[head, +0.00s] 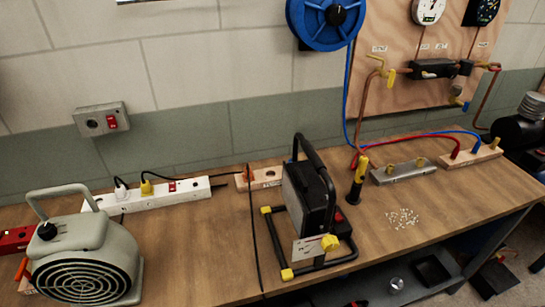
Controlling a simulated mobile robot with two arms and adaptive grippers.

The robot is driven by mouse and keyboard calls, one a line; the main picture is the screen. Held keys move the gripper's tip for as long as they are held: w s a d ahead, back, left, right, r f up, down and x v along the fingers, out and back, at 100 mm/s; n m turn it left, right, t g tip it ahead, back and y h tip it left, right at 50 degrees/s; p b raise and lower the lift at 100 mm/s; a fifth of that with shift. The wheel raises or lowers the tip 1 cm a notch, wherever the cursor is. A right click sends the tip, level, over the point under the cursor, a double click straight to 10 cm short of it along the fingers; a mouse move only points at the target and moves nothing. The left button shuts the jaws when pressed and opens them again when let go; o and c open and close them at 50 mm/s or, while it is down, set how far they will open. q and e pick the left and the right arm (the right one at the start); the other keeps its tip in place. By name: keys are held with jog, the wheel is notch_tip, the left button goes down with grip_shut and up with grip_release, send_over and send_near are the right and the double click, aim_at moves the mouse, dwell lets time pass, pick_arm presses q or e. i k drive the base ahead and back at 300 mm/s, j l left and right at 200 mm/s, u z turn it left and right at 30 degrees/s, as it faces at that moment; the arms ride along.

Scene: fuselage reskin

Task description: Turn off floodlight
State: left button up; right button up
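The floodlight (312,196) is a black box lamp on a black tube stand with yellow feet, standing upright near the middle of the wooden bench. Its front is turned to the left and is seen at a steep angle. I see no clear glow, so I cannot tell whether it is lit. A small red part (338,216) shows on its right side, with a yellow knob below. A white power strip (140,196) with a red switch (173,186) and two plugs lies behind and to the left. Neither of my grippers is in view.
A grey-green fan heater (85,255) stands at the front left. A black cable crosses the bench beside the floodlight. A yellow-black tool (358,184) stands to the right, near small white bits (402,219). The bench front centre-left is clear.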

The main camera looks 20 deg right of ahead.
aim_at(338, 219)
jog(key=l+z, duration=0.15)
jog(key=z, duration=1)
jog(key=i+j, duration=0.05)
